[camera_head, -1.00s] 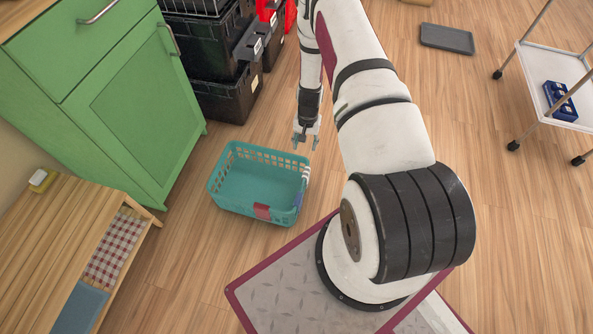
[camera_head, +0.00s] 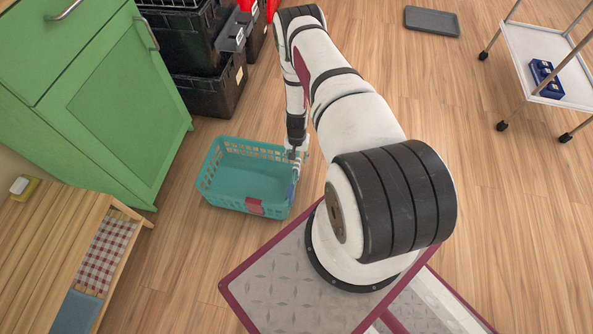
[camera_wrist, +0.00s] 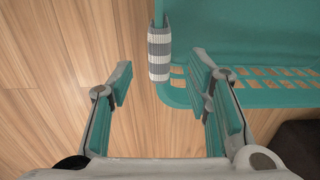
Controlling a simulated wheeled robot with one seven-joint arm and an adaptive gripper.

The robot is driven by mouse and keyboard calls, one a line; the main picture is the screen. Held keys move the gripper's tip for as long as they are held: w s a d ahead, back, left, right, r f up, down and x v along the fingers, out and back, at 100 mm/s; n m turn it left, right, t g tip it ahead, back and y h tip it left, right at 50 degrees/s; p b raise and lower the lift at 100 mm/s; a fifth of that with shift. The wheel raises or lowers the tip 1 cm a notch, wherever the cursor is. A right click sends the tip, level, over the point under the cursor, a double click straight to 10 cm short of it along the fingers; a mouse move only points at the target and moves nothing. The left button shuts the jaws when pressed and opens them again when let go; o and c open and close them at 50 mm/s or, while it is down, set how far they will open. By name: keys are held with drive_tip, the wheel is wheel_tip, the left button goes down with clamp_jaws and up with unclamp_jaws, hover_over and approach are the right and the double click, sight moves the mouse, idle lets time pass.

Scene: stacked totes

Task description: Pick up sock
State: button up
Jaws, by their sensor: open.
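A grey-and-white striped sock (camera_wrist: 159,52) hangs over the rim of a teal basket (camera_wrist: 285,94) in the wrist view. In the head view the basket (camera_head: 212,196) stands on the floor, and the sock is mostly hidden by my gripper at its right rim. My gripper (camera_wrist: 161,82) is open, with nothing between its fingers. The sock lies ahead of the fingertips, roughly centred between the two fingers. The right finger overlaps the basket's edge in the picture; I cannot tell if it touches. In the head view my gripper (camera_head: 297,155) is at the basket's upper right corner.
A red cloth (camera_head: 255,207) and a bluish cloth (camera_head: 291,191) also hang on the basket rim. A green cabinet (camera_head: 115,115), a wooden bench (camera_head: 50,235) and stacked black totes (camera_head: 212,92) stand to the left and behind. Floor right of my arm is clear up to a white cart (camera_head: 520,60).

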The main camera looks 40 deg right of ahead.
sight(297, 163)
wheel_tip(297, 163, down, 5)
drive_tip(key=shift+s+a+f+b, duration=0.1)
drive_tip(key=shift+s+b, duration=0.05)
drive_tip(key=shift+b, duration=0.8)
drive_tip(key=c, duration=1)
